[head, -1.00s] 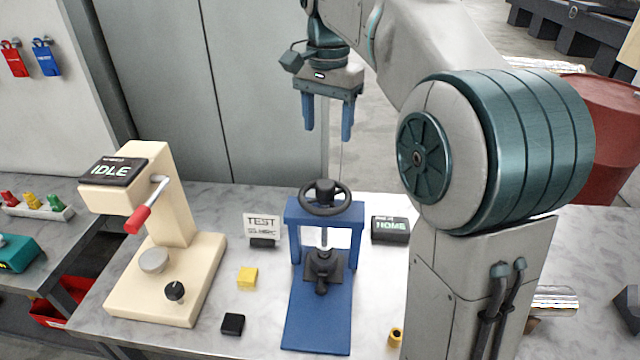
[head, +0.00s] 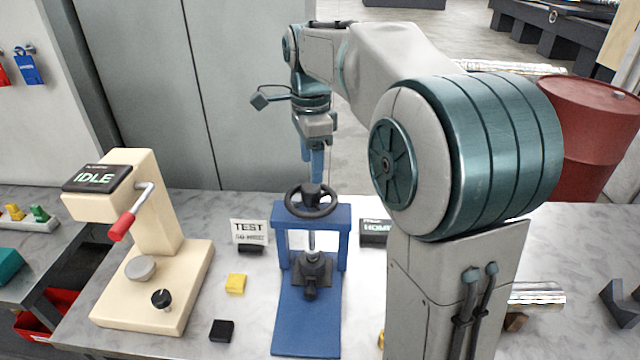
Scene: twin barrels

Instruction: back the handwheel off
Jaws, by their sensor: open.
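The black handwheel (head: 311,202) sits on top of the blue press frame (head: 341,214), lying flat on a vertical screw. A dark clamp block (head: 311,271) is at the screw's lower end, above the blue base. My gripper (head: 316,180) points straight down with its blue fingers just above or behind the wheel's hub in the head view. The fingers are seen nearly edge-on, one overlapping the other. The gripper is open and holds nothing. I cannot tell whether the fingertips touch the wheel.
A cream lever press (head: 150,215) with an IDLE display and red handle stands left. A TEST sign (head: 249,232), yellow block (head: 235,283) and black block (head: 221,331) lie between. A HOME display (head: 374,232) stands right, partly behind my arm. A red barrel (head: 592,125) is behind.

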